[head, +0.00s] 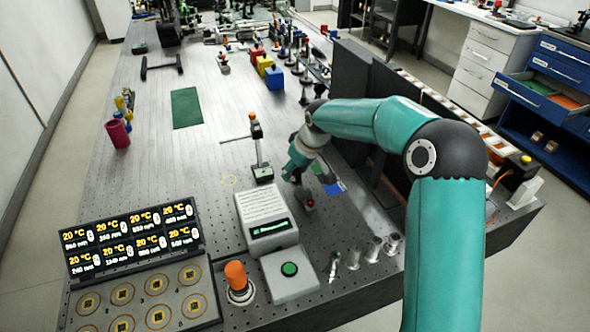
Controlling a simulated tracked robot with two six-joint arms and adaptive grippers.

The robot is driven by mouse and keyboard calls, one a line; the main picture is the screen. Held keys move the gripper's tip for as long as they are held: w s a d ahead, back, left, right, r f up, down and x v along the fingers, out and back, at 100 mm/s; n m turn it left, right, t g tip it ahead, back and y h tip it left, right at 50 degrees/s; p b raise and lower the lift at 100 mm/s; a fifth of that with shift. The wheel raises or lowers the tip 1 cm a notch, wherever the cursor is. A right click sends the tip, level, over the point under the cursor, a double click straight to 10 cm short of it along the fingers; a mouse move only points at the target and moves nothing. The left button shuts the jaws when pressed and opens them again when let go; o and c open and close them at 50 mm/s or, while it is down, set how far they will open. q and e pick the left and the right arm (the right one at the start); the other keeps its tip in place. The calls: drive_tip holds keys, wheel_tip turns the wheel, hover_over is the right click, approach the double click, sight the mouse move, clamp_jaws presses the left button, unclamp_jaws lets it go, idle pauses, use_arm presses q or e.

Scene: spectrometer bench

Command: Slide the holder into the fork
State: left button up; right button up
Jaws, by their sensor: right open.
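My right gripper (291,176) is open and points down over the bench, just right of a small post with an orange top (256,128). The post stands upright on a dark base, and a thin rod reaches left from it. A small piece with a red top (309,203) stands on the bench just below and right of my gripper, apart from it as far as I can see. I cannot tell for sure which of these is the holder or the fork; both are small here. My left gripper is out of view.
A white box with a display (266,218) and a green-button box (289,269) stand in front of my gripper. A temperature panel (131,240) is at lower left. A dark wall block (349,85) stands at right.

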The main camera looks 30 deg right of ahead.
drive_tip(key=shift+w+f, duration=0.1)
drive_tip(key=shift+f, duration=0.15)
clamp_jaws()
drive_tip(key=shift+s+a+b, duration=0.25)
drive_tip(key=shift+s+b, duration=0.45)
drive_tip(key=shift+s, duration=0.25)
drive_tip(key=shift+s+a+b, duration=0.2)
drive_tip(key=shift+s+b, duration=0.5)
drive_tip(key=shift+s, duration=0.2)
drive_tip(key=shift+s+a+f+b, duration=0.15)
drive_tip(key=shift+s+b, duration=0.15)
drive_tip(key=shift+s, duration=0.15)
drive_tip(key=shift+s+a, duration=0.15)
drive_tip(key=shift+s, duration=0.45)
